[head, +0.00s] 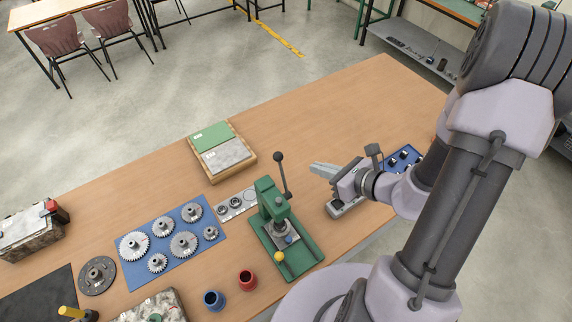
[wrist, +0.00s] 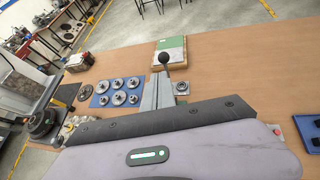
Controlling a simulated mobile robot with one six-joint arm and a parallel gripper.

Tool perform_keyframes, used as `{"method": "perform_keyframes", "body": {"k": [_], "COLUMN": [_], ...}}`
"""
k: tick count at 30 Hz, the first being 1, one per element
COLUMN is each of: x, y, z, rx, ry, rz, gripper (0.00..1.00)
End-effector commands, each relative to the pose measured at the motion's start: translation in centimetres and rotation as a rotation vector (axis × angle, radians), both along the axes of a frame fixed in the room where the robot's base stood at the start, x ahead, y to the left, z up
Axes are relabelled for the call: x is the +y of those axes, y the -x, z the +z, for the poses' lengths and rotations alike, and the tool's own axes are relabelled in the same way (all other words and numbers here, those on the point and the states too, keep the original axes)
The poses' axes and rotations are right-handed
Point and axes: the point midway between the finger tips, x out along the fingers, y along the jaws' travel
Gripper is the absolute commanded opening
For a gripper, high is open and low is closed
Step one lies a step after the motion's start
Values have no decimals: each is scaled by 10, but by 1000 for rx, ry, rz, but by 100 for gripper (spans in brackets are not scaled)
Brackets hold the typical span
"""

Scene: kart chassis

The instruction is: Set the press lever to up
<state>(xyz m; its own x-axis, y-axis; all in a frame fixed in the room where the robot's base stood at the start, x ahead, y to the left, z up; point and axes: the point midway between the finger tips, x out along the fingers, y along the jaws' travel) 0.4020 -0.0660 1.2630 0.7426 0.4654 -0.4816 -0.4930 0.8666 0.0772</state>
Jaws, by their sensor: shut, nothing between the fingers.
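The green arbor press (head: 276,222) stands on the wooden bench in the head view. Its lever (head: 283,175) is a dark rod with a black ball knob, pointing steeply upward and leaning slightly left. My gripper (head: 318,168) is shut and empty, to the right of the lever with its fingers pointing left toward it. A gap shows between fingertips and lever in the head view. In the wrist view the black knob (wrist: 164,58) shows just beyond the tips of my gripper (wrist: 160,78); the press body is mostly hidden there.
A blue mat (head: 143,247) with several gears lies left of the press. A wooden tray (head: 250,156) with green and grey blocks sits behind it. Blue (head: 214,300) and red (head: 247,280) cups stand in front. The bench's back right is clear.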

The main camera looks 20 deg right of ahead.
Motion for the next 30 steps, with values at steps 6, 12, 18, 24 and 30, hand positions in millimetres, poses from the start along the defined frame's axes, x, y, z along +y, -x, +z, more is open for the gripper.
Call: {"method": "perform_keyframes", "body": {"k": [6, 12, 18, 24, 30], "x": [9, 29, 48, 58, 60], "y": [-12, -46, -77, -96, -100], "z": [-16, -37, -57, -69, -72], "rx": [27, 24, 23, 22, 21], "ry": [-9, -9, -8, -7, -7], "rz": [-35, -32, -32, -34, -35], "gripper": [0, 0, 0, 0, 0]}}
